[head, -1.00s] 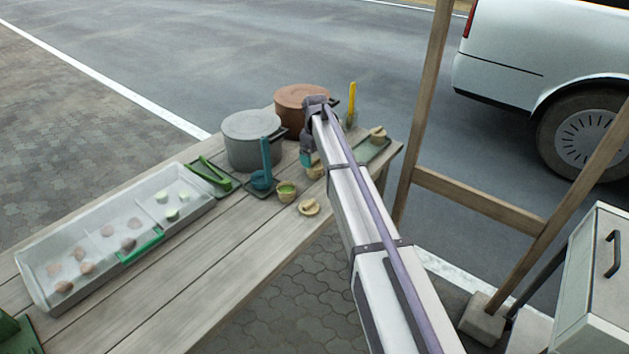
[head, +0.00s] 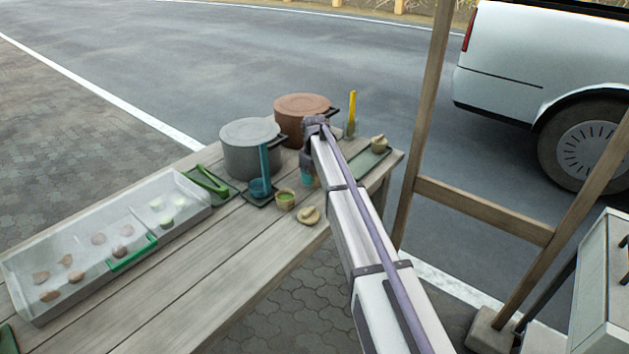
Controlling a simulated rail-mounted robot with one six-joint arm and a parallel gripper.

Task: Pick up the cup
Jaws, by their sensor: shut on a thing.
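My gripper (head: 307,180) reaches down over the far right part of the wooden table, beside the pots. It is shut on a small tan cup (head: 316,183), of which only a sliver shows; my arm hides most of it, and I cannot tell whether it is clear of the table. Another small tan cup (head: 285,200) with green contents stands upright just left of my gripper, apart from it. A small tan lidded or knobbed piece (head: 308,215) lies in front, near the table edge.
A grey pot (head: 250,150) and a brown pot (head: 302,118) stand behind. A teal holder (head: 261,187) is at left, a green tray (head: 365,162) at right. A clear bin (head: 60,262) fills the left. The front table strip (head: 225,270) is bare.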

